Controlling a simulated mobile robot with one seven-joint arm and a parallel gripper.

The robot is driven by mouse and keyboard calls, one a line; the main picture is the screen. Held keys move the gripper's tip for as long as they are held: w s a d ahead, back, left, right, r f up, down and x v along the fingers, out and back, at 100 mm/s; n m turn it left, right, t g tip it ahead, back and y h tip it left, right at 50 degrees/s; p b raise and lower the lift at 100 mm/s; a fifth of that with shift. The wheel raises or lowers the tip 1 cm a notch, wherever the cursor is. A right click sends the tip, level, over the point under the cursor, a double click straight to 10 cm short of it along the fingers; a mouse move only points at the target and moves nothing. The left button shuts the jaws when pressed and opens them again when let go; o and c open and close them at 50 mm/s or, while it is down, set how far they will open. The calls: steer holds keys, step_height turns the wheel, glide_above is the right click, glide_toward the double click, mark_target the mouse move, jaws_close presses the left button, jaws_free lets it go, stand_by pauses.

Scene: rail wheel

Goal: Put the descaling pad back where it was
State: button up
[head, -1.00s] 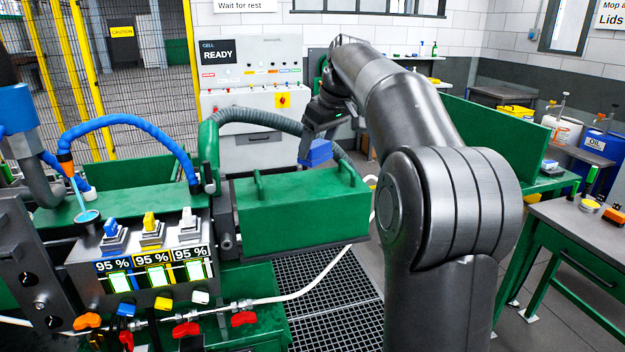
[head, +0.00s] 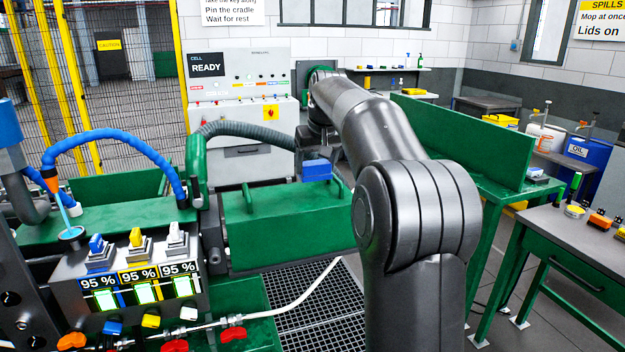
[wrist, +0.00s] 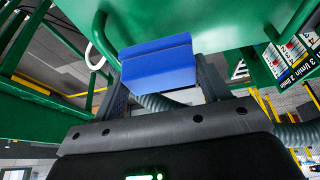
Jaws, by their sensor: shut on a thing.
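The descaling pad, a blue block (head: 316,169), is held in my gripper (head: 318,152) above the far right part of the green box with handles (head: 280,228). In the wrist view the blue pad (wrist: 158,62) sits between the two dark fingers (wrist: 160,85), which are shut on it. Behind it in that view are a green surface (wrist: 200,20) and a green handle (wrist: 97,40). Whether the pad touches the box cannot be told. The fingertips are mostly hidden in the head view.
A grey corrugated hose (head: 245,130) arches behind the box. A control cabinet (head: 245,105) stands at the back. On the left is a panel with three gauges (head: 140,270). On the right are a green bench (head: 470,165) and a table with small items (head: 570,235).

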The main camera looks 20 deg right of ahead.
mark_target(313, 179)
steer(key=shift+w+a+f, duration=0.25)
steer(key=shift+a, duration=0.05)
steer(key=shift+f, duration=2.05)
steer(key=shift+f, duration=0.15)
steer(key=o, duration=0.7)
steer(key=v, duration=1.2)
